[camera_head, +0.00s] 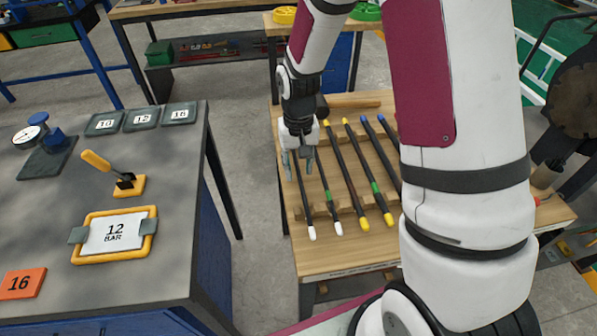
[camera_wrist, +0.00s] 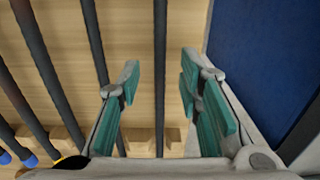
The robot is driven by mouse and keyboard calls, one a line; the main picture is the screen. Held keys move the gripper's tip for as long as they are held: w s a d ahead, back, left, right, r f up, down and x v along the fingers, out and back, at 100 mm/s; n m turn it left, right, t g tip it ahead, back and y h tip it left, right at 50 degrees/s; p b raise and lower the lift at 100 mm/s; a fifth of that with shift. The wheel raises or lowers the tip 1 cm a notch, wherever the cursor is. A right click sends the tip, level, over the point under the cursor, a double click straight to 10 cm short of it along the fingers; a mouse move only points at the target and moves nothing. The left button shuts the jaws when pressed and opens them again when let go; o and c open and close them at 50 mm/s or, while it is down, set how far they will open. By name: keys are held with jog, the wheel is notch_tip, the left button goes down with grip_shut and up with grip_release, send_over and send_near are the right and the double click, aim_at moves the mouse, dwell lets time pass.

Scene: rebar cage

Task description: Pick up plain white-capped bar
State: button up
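The plain white-capped bar (camera_head: 305,200) is the leftmost dark bar on the wooden rack in the head view, with a white end near the front and no coloured band visible. In the wrist view it is the rightmost bar (camera_wrist: 160,60), running lengthwise between the two fingers. My gripper (camera_head: 299,162) is over this bar; its teal-padded fingers (camera_wrist: 155,95) are open and apart, with nothing held. A second white-capped bar (camera_head: 333,210) with a green band lies just to its right. The gripper covers part of the bars' far ends.
Yellow-capped bars (camera_head: 352,190) and blue-capped bars lie further right on the wooden bench (camera_head: 330,262), partly behind my arm. A grey table (camera_head: 60,190) at left holds a "12 BAR" sign (camera_head: 115,234) and number plates. Floor shows between table and bench.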

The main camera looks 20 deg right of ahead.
grip_shut()
jog(key=shift+r, duration=0.1)
dwell(0.3)
